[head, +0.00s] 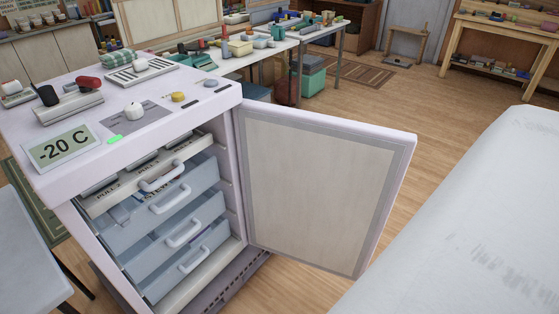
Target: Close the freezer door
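The freezer (214,104) is a white upright cabinet in the left half of the head view, with a "-20 C" sign on its top. Its door (322,185) stands wide open, swung out to the right from the cabinet's right front edge. The door's beige inner panel and grey seal face me. Inside the cabinet are several pale blue drawers (185,222) with white handles. The drawers look pushed in, though I cannot tell how fully. My gripper is not seen in the head view. A large white rounded surface (490,200) fills the lower right, probably part of my arm.
A grey table (22,255) stands close at left. Cluttered workbenches (270,55) are behind. Bare wooden floor (430,105) lies beyond the door.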

